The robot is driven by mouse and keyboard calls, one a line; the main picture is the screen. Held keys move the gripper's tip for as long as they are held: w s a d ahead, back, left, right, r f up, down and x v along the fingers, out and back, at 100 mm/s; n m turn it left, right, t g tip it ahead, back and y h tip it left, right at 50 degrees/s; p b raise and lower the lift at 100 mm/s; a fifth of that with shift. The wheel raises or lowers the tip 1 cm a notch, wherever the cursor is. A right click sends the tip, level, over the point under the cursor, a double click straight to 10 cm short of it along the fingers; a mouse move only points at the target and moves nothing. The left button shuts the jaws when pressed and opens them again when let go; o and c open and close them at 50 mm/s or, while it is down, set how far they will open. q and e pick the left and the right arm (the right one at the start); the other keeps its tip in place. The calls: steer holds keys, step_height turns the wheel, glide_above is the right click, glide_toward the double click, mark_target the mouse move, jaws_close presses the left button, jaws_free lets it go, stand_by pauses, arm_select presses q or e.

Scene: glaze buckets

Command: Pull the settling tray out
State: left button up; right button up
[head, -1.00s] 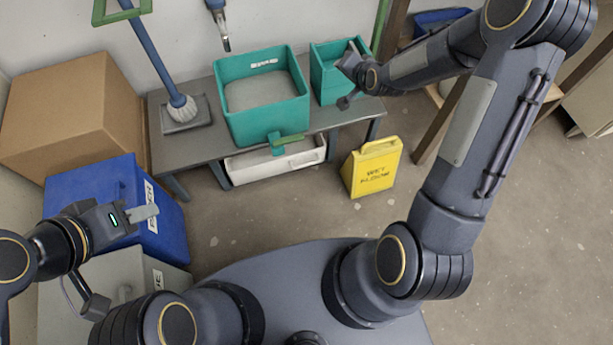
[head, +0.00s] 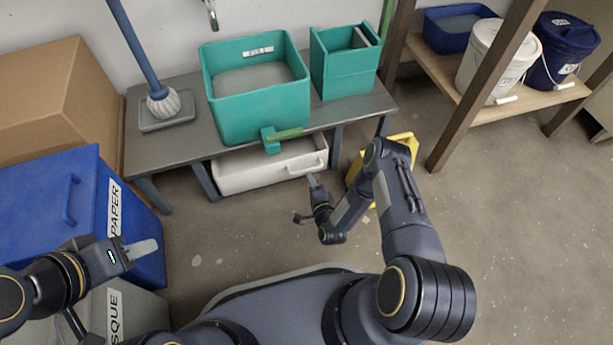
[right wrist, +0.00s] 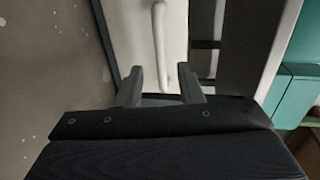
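The settling tray (head: 235,178) is a long cream tray under the grey bench, below the large teal tub. Its upright handle bar (right wrist: 160,45) shows on the pale front in the right wrist view. My right gripper (head: 306,200) is in front of the tray's right part. In the right wrist view its two fingers (right wrist: 162,84) are apart, with the handle's near end lined up between them; contact cannot be told. My left gripper (head: 118,295) is open and empty at the lower left, near the blue bin.
The teal tub (head: 255,115) with a green-handled valve (head: 272,140) stands on the bench (head: 160,150). A yellow floor sign (head: 402,142) stands right of the tray, partly behind my right arm. The blue bin (head: 85,200) is at left. Floor before the tray is clear.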

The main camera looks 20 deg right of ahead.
steer(key=b+x, duration=0.2)
steer(key=x, duration=0.3)
steer(key=shift+w, duration=0.4)
steer(key=shift+f, duration=0.1)
jaws_close()
